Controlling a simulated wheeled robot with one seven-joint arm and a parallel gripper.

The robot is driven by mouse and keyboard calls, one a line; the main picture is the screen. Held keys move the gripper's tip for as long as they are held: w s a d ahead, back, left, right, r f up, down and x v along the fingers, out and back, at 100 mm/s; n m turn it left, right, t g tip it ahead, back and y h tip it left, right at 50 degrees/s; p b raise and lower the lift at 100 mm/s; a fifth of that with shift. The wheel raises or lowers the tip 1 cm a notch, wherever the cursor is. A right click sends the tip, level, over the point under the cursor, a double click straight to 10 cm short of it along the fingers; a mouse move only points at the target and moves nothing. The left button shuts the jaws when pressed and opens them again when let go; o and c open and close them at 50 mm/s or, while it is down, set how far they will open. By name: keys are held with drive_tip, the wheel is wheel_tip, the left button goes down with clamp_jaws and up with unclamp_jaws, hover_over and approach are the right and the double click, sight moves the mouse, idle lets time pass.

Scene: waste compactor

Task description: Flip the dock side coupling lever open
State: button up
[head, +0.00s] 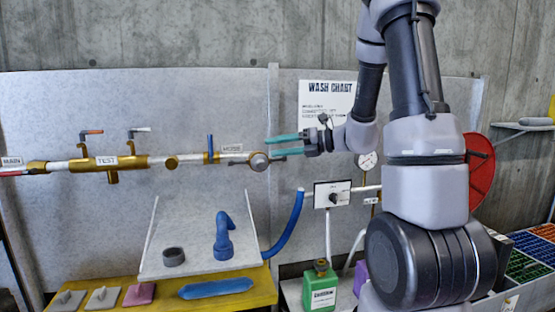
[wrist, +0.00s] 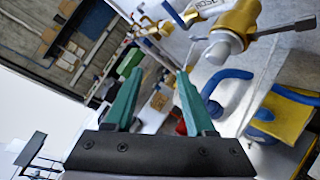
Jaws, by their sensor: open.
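A pipe (head: 60,166) with brass fittings runs along the wall panel and ends on the right in a round grey coupling (head: 259,161), by the HOSE label (head: 232,149). In the wrist view the coupling's pale end (wrist: 230,42) is at upper right. One thin grey lever (wrist: 288,27) sticks out to the right of it, and another (wrist: 198,38) to the left. I cannot tell which is the dock side lever. My gripper (head: 276,146), with teal fingers, is open and empty, close to the coupling's right in the head view. In the wrist view its fingertips (wrist: 157,73) are apart from the coupling.
A blue valve handle (head: 210,142) stands upright left of the coupling. A blue hose (head: 288,225) rises below my gripper. A tilted white board (head: 190,262) carries a blue elbow fitting (head: 223,238). A pressure gauge (head: 367,160) and a green canister (head: 320,287) are to the right.

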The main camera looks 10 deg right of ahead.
sight(284, 159)
drive_tip(key=w+d+f+m+t+h, duration=0.4)
drive_tip(key=w+d+f+m+t, duration=0.35)
drive_tip(key=w+d+m, duration=0.45)
drive_tip(key=w+a+m, duration=0.1)
drive_tip(key=w+a, duration=0.5)
drive_tip(key=a, duration=0.1)
drive_tip(key=shift+w+a+f, duration=0.2)
drive_tip(key=shift+a+f, duration=0.05)
drive_tip(key=shift+a, duration=0.05)
drive_tip(key=shift+c, duration=0.3)
clamp_jaws()
